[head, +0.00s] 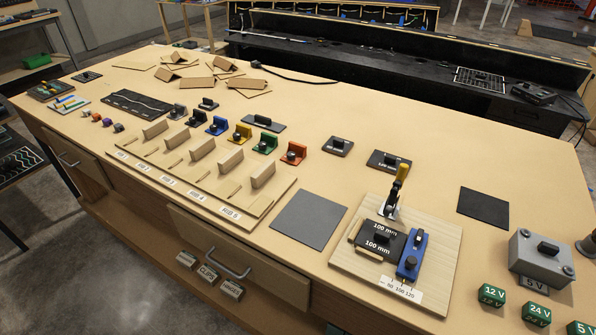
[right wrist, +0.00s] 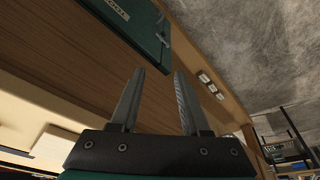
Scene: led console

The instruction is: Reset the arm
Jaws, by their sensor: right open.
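My right gripper (right wrist: 159,73) shows in the right wrist view. Its two dark fingers stand apart with nothing between them. Beyond them are a brown wooden surface (right wrist: 85,75) and a dark green panel (right wrist: 128,32) with a small pale label. The gripper appears clear of both. Neither gripper nor arm shows in the head view, and my left gripper is in no frame.
A grey box (head: 541,258) and green voltage blocks (head: 491,295) stand right.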

